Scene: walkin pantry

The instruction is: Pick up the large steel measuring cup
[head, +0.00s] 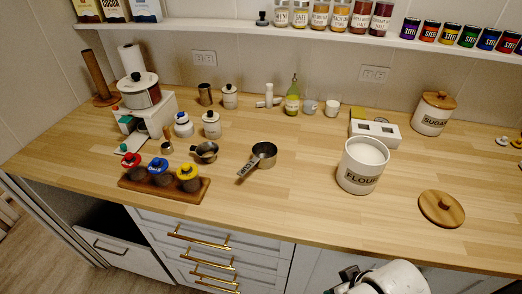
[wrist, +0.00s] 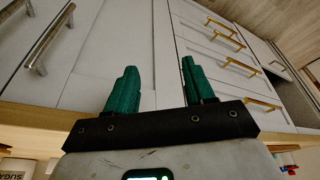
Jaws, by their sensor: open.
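The large steel measuring cup (head: 265,155) stands upright on the wooden counter, near its middle, with its labelled handle pointing toward the front left. A smaller steel measuring cup (head: 206,151) stands to its left. My gripper (wrist: 158,68) has two green fingers spread apart with nothing between them. In the wrist view it faces the cabinet fronts, and no measuring cup shows there. In the head view my white arm is at the bottom edge, in front of the counter and to the right of the large cup.
The open flour canister (head: 360,168) stands right of the large cup; its wooden lid (head: 441,208) lies farther right. A rack with coloured-lid jars (head: 163,181) is at the front left. Clear counter lies in front of the large cup. Drawers with brass handles (head: 205,260) are below.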

